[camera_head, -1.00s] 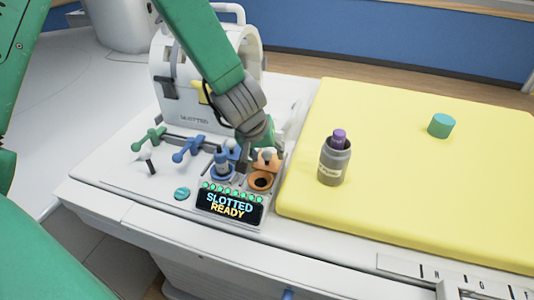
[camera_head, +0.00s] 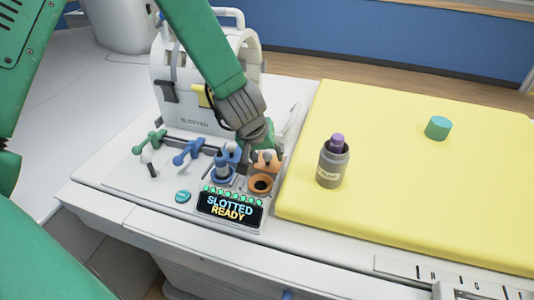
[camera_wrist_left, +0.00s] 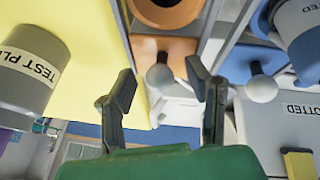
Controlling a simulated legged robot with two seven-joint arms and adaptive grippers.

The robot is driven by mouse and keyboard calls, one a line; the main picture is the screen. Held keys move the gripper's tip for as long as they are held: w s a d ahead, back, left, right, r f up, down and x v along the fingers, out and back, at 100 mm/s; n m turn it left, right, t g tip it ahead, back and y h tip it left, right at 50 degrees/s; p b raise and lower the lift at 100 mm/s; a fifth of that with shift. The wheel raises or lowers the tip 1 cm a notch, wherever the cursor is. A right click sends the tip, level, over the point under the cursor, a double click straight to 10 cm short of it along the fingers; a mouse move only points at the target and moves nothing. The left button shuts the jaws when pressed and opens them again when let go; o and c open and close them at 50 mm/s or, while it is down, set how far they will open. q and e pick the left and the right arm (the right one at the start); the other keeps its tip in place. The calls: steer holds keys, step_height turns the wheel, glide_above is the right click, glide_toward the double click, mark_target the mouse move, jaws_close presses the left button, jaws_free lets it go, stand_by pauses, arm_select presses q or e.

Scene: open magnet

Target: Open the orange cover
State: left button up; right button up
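The orange cover (camera_head: 266,157) stands at the right end of the row of ports on the white machine, behind an orange ring with a dark hole (camera_head: 260,184). In the left wrist view the orange cover (camera_wrist_left: 178,47) has a pale round knob (camera_wrist_left: 160,76) on a stem. My left gripper (camera_wrist_left: 162,80) is open, its two dark fingers apart on either side of the knob. Whether a finger touches it I cannot tell. In the head view my left gripper (camera_head: 258,146) is over the cover and partly hides it. My right gripper is not in view.
A blue port (camera_head: 222,168) and blue and green levers (camera_head: 188,151) lie left of the cover. A display (camera_head: 230,207) reads "SLOTTED READY". A yellow pad (camera_head: 420,190) at right carries a grey bottle (camera_head: 334,163) and a green cylinder (camera_head: 438,128).

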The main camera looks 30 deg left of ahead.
arm_select(q)
steer(key=shift+r, duration=0.25)
steer(key=v, duration=1.1)
steer(key=shift+r, duration=0.15)
steer(key=shift+s, duration=0.1)
steer(key=shift+s, duration=0.1)
